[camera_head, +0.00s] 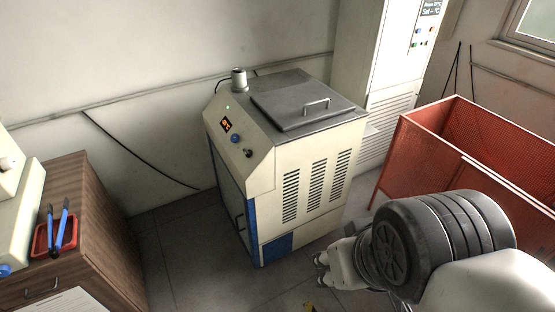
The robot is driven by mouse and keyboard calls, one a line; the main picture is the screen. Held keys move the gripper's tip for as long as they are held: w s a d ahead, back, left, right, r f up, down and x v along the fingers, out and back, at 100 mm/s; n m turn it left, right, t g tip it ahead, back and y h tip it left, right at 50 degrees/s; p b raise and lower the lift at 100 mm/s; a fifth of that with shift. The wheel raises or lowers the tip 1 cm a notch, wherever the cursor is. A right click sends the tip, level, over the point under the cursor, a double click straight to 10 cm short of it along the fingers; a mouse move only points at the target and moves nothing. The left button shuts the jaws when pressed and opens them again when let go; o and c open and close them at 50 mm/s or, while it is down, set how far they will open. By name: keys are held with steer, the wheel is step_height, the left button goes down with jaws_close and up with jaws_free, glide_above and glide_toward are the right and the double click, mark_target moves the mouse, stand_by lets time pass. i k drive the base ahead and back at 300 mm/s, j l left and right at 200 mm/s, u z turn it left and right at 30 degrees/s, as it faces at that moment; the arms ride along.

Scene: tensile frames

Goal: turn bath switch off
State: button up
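The bath (315,185) is a cream cabinet with blue lower panels standing on the floor against the wall. Its grey lid (300,97) with a metal handle is down. The sloped front panel has a lit green lamp (228,107), a lit orange display (226,124), a blue knob (235,139) and a small dark switch (248,153) with a metallic tip. The switch's exact position is too small to tell. My gripper (320,270) is low in front of the bath's right side, apart from the switch. Its fingers are partly hidden and small.
A red mesh crate (425,150) on legs stands right of the bath. A wooden cabinet (105,235) with a red tray (42,242) and blue-handled tool is at left. A tall white cabinet (385,60) stands behind. Floor between wooden cabinet and bath is clear.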

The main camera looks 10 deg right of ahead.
mark_target(248, 153)
steer(key=i+j, duration=0.2)
steer(key=i, duration=0.2)
steer(key=i+j, duration=0.2)
steer(key=i, duration=0.15)
steer(key=i+j, duration=0.2)
steer(key=i, duration=0.2)
steer(key=k+j+u, duration=0.05)
